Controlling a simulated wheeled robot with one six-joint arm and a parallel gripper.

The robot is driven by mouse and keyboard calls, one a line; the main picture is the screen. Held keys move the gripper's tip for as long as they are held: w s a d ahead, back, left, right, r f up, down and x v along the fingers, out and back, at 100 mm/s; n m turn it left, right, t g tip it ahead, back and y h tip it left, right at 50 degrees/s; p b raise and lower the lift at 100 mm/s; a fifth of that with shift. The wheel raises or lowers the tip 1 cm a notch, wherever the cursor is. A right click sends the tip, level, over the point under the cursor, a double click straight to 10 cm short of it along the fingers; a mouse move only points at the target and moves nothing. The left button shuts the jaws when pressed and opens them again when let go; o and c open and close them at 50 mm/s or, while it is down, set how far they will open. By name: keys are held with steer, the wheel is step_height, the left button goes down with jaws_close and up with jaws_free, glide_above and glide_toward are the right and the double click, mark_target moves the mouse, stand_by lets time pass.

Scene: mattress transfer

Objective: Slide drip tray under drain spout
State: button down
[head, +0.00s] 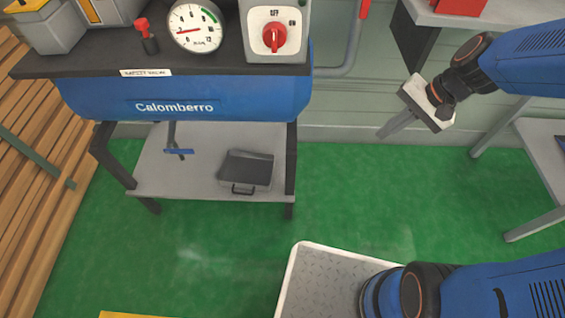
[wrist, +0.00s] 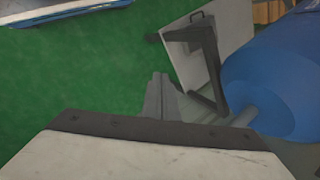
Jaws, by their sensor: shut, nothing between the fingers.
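The drip tray (head: 246,168) is a dark grey shallow pan with a handle at its front. It sits toward the right side of the low shelf under the blue tank. The drain spout (head: 172,137) is a thin grey pipe with a blue lever, hanging below the tank, left of the tray and apart from it. My gripper (head: 383,134) is shut and empty, in the air to the right of the stand, apart from the tray. Its fingers also show shut in the wrist view (wrist: 160,78). I cannot make out the spout clearly in the wrist view.
The light grey shelf (head: 165,180) stands between dark legs, with the blue tank (head: 190,95) above. A grey pipe (head: 350,50) runs down beside the tank. Green floor (head: 350,195) is clear right of the stand. A grey table (head: 545,150) stands far right.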

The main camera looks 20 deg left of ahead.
steer(key=w+a+f+m+g+y, duration=0.2)
steer(key=w+a+f+m, duration=0.3)
steer(key=a+f, duration=0.65)
steer(key=a+f+m, duration=0.1)
steer(key=a+f, duration=0.3)
steer(key=f, duration=0.3)
steer(key=w+a+f+m, duration=0.1)
steer(key=a+f+m, duration=0.1)
steer(key=a+f, duration=0.3)
steer(key=a+f+m+g+y, duration=0.1)
steer(key=a+f, duration=0.3)
steer(key=f, duration=0.7)
steer(key=shift+w+a+m, duration=0.25)
steer(key=shift+a+m, duration=0.1)
steer(key=shift+m, duration=0.05)
steer(key=a, duration=0.1)
steer(key=s+a, duration=0.1)
steer(key=a, duration=0.1)
steer(key=shift+f, duration=0.15)
steer(key=shift+s+a, duration=0.2)
steer(key=shift+a, duration=0.35)
glide_above(265, 172)
